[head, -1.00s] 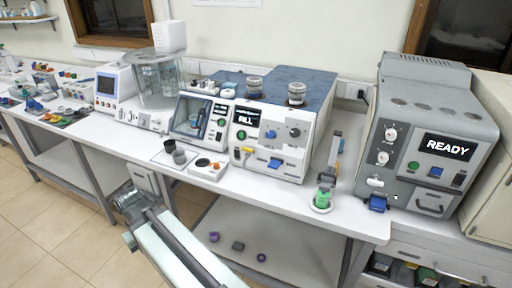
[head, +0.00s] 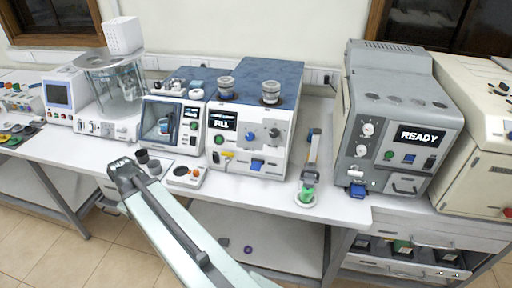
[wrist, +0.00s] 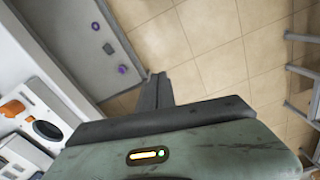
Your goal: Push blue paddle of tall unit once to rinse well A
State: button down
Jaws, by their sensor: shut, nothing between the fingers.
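A tall grey unit (head: 395,105) with a READY screen (head: 419,136) stands at the right of the bench. A blue paddle (head: 357,189) sticks out low on its front left. The white unit (head: 240,165) in the middle also has a blue paddle (head: 257,165) low on its front. My gripper (head: 122,168) is at the left, in front of the bench edge in the picture and far from both paddles. In the wrist view my gripper (wrist: 155,92) is shut and empty, over the tiled floor. Well A cannot be made out.
A green item on a round white base (head: 306,196) stands between the white and grey units. Dark cups (head: 150,163) and a small white device (head: 187,175) sit near my gripper. The bench's lower shelf (head: 250,225) holds small purple and grey parts. Floor in front is clear.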

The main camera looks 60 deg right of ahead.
jog(key=s+d+r+p, duration=0.35)
jog(key=d+r, duration=0.25)
jog(key=d, duration=0.3)
jog(key=s+d+r+p, duration=0.2)
jog(key=d+r+p, duration=0.3)
jog(key=d+r, duration=0.3)
notch_tip(320, 180, up, 9)
jog(key=n+p, duration=0.3)
jog(key=p, duration=0.7)
send_over(256, 166)
jog(key=shift+s+f, duration=0.1)
jog(key=shift+f, duration=0.1)
notch_tip(256, 166, down, 14)
jog(key=b, duration=1.4)
